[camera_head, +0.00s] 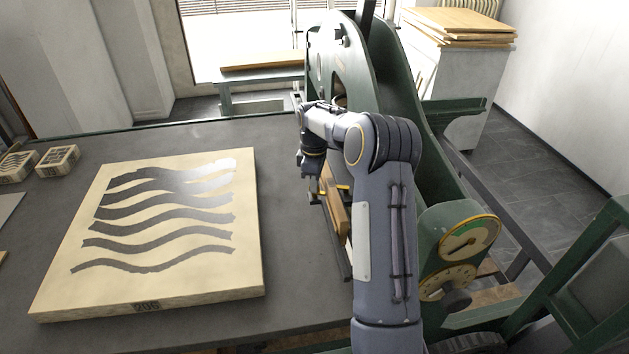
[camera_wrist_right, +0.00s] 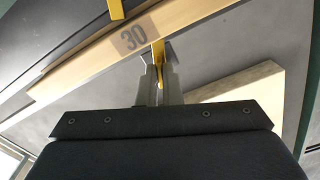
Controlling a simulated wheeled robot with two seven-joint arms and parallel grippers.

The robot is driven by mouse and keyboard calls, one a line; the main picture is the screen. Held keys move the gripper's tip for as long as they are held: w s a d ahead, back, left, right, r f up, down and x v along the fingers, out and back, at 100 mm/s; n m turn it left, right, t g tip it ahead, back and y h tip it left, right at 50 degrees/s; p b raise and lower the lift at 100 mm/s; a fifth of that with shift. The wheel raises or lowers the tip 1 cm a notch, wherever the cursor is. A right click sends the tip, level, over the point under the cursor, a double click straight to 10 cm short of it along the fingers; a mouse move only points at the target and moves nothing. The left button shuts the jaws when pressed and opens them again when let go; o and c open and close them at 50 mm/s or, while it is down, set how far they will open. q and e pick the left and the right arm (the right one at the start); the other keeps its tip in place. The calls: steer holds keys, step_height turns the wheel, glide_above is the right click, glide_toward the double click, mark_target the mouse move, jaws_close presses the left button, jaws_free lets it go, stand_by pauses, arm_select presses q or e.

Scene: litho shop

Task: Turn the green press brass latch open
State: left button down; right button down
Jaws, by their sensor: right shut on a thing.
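The green press (camera_head: 388,65) stands at the right edge of the dark table. A wooden bar (camera_head: 335,212) hangs on its near side and carries the number 30 in the right wrist view (camera_wrist_right: 180,18). A second yellow piece (camera_wrist_right: 117,8) sits further along the bar. My right gripper (camera_wrist_right: 159,84) is shut on the brass latch; in the head view my right gripper (camera_head: 312,194) points down beside the bar, and my arm hides part of the press. My left gripper is out of view.
A pale stone slab (camera_head: 150,290) with dark wavy bands lies on the table (camera_head: 300,310), left of my gripper. Small blocks (camera_head: 57,160) sit at the far left. Dials (camera_head: 468,238) are at the press's near end. A white cabinet (camera_head: 450,60) stands behind.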

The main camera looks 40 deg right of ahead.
steer(key=m+p, duration=0.1)
steer(key=m, duration=0.5)
steer(key=shift+r+m, duration=0.1)
steer(key=shift+m, duration=0.2)
steer(key=m, duration=0.3)
steer(key=shift+m, duration=2.1)
steer(key=c, duration=1.6)
jaws_free()
step_height(320, 180, up, 7)
steer(key=shift+f, duration=0.1)
steer(key=shift+r, duration=0.5)
